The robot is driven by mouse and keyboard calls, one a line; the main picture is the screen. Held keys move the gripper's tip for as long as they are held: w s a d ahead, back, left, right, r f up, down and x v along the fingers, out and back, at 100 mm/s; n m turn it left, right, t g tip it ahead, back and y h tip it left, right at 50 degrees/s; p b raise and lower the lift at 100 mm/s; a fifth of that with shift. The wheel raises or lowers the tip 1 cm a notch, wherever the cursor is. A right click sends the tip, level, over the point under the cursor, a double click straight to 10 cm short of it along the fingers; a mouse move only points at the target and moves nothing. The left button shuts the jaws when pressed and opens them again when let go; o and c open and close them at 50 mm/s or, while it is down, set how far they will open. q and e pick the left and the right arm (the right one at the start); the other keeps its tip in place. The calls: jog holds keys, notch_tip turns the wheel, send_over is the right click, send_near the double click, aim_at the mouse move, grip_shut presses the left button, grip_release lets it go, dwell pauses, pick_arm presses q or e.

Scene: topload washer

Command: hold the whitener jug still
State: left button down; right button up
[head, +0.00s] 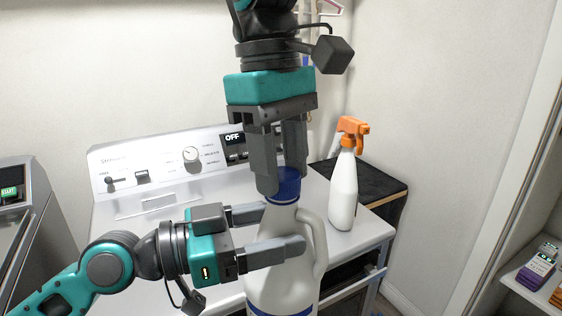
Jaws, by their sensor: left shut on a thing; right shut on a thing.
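The whitener jug (284,285) is white with a blue cap (288,184) and a handle on its right side. It stands upright in front of the washer, and its lower part is cut off by the picture edge. My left gripper (285,228) comes in from the left and is shut on the jug's upper body, just below the neck. My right gripper (283,187) points down from above and is shut on the blue cap, its fingers partly hiding it.
A white spray bottle (343,190) with an orange trigger head stands right of the jug. The washer's control panel (165,165) is behind. A dark surface (375,182) lies at the back right. Shelves with small boxes (536,272) are at the far right.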

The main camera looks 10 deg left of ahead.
jog(key=shift+w+d+r, duration=0.1)
jog(key=shift+w+r, duration=0.05)
jog(key=o, duration=1)
jog(key=shift+r, duration=2.2)
jog(key=shift+c, duration=0.4)
